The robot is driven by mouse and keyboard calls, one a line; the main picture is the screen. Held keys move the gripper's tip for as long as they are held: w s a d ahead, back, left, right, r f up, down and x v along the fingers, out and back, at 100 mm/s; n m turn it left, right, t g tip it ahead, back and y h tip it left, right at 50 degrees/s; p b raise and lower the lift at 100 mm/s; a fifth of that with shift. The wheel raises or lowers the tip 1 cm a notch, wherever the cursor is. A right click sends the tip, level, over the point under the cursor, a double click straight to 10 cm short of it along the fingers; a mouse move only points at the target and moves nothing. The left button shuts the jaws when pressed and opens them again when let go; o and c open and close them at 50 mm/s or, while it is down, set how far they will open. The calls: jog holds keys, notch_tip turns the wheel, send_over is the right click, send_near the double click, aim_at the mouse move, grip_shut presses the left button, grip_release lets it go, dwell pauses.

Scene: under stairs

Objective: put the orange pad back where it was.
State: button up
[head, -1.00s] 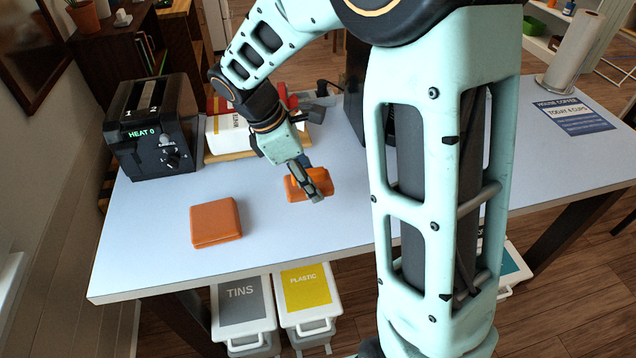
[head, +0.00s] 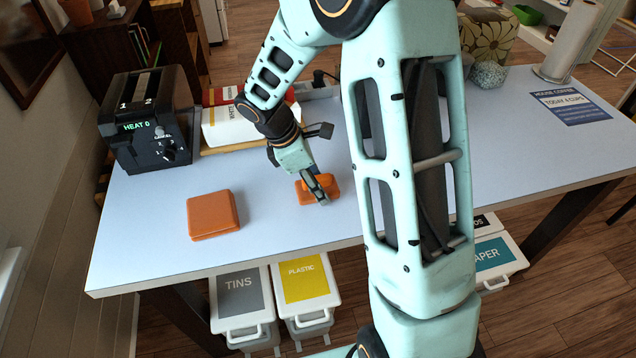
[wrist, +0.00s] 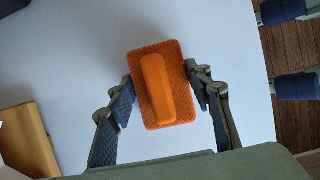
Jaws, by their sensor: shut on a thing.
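A small orange block with a raised ridge along its top (head: 304,193) is at the middle of the table in the head view. My gripper (head: 321,196) is over it. In the wrist view the orange block (wrist: 176,104) sits between my two fingers (wrist: 160,88), which close on its two sides. I cannot tell whether its underside touches the table. A flat, square orange pad (head: 213,215) lies on the table to the left, apart from my gripper. Its top is plain, with no ridge.
The pale table (head: 150,250) is clear around the square pad. A black toaster (head: 150,122) stands at the back left, beside a wooden board with boxes (head: 235,122). A sign (head: 570,103) and paper roll (head: 570,45) are at the right. Bins (head: 243,300) stand below the front edge.

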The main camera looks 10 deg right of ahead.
jog(key=shift+f, duration=0.25)
jog(key=o, duration=1.1)
jog(key=shift+r, duration=0.1)
jog(key=shift+a+r, duration=0.1)
jog(key=shift+r, duration=0.45)
jog(key=v, duration=1.1)
jog(key=shift+a, duration=0.15)
